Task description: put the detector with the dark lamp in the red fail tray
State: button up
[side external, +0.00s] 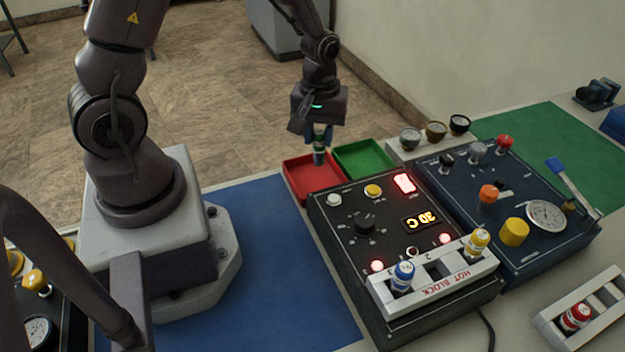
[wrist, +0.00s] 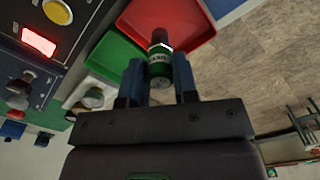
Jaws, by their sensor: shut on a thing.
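My gripper (side external: 319,136) is shut on a green-banded detector (side external: 318,157), which hangs upright over the red tray (side external: 296,183) at the back. In the wrist view the detector (wrist: 159,62) sits between the two blue fingers, with a white label and a dark end, in front of the red tray (wrist: 190,22). Whether it touches the tray floor cannot be told. On the hot block (side external: 450,281), a blue-banded detector (side external: 402,277) and a yellow-banded one (side external: 476,242) stand in the outer slots beside lit lamps. The middle slot is empty and its lamp (side external: 411,252) is dark.
A green tray (side external: 364,157) adjoins the red one on the right. The black heater console (side external: 345,258) stands just in front of the trays, with a blue gauge panel (side external: 540,255) to its right.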

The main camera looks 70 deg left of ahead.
aim_at(318, 163)
jog(key=shift+f, duration=2.95)
jog(key=o, duration=1.1)
jog(key=shift+c, duration=0.2)
notch_tip(318, 163, up, 13)
jog(key=shift+r, duration=0.1)
